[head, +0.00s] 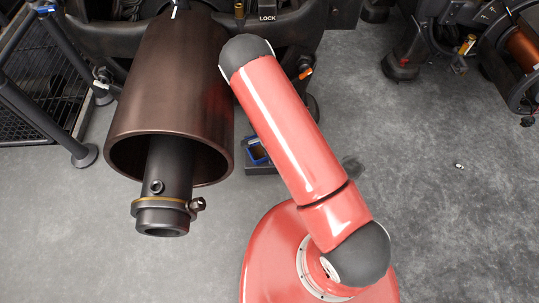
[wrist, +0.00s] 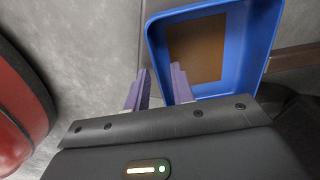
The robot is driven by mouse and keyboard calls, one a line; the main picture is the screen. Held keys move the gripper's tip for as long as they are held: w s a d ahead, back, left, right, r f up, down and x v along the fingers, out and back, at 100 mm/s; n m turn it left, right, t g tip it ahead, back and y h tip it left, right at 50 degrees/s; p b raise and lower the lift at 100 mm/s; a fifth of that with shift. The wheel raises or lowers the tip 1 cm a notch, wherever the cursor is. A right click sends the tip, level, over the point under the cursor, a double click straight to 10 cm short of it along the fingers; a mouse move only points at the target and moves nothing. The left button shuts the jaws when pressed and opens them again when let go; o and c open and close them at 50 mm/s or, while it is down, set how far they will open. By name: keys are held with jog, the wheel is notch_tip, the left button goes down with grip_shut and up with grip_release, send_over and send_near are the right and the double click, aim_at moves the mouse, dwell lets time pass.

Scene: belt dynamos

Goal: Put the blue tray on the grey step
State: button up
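The blue tray (wrist: 257,40) has a brown inside and fills the upper right of the wrist view. In the head view the tray (head: 257,150) shows only partly, between the big brown cylinder and my red arm. My gripper (wrist: 161,72) has two purple fingers, clearly apart, at the tray's near left corner. One finger is outside the left wall and the other seems to be inside it. A dark grey block, apparently the grey step (head: 262,169), shows just below the tray in the head view. I cannot tell whether the tray touches it. My gripper is hidden in the head view.
A large brown cylinder (head: 172,95) with a dark shaft (head: 165,185) stands left of the tray. Dark machinery (head: 290,35) lies behind. A black mesh rack (head: 40,75) stands at the far left. The grey floor (head: 450,200) at the right is mostly clear.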

jog(key=shift+r, duration=0.1)
notch_tip(320, 180, up, 8)
jog(key=shift+f+p, duration=0.25)
jog(key=shift+p, duration=0.7)
